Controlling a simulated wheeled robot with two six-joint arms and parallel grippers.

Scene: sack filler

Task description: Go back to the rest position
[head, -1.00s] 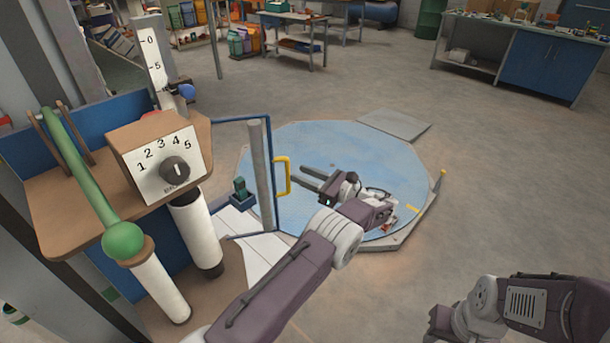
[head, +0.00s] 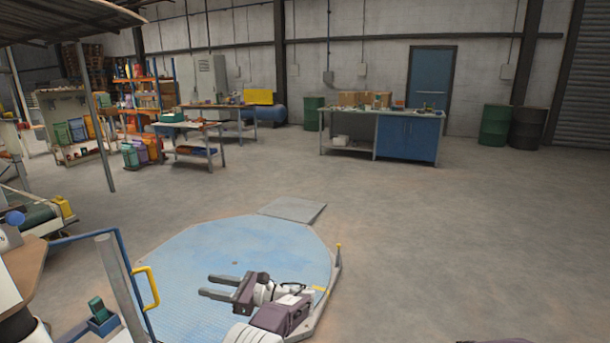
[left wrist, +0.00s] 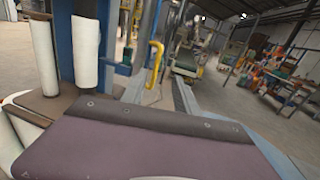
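My left gripper (head: 218,287) shows in the head view, low and left of centre, in front of the blue round platform (head: 190,255). Its two fingers point left, are spread apart and hold nothing. The fingers are a short way right of the yellow handle (head: 150,287) on the blue-framed gate, apart from it in the picture. In the left wrist view the yellow handle (left wrist: 154,62) stands beyond a dark purple part of my own arm, and the fingers do not show. Only a small dark piece of my right arm shows at the bottom edge; its gripper is out of view.
The sack filler's wooden shelf (head: 24,268) and a grey post (head: 120,285) stand at the lower left. A blue cabinet bench (head: 405,140) and a work table (head: 190,128) stand farther back. The concrete floor (head: 440,235) at the right is clear.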

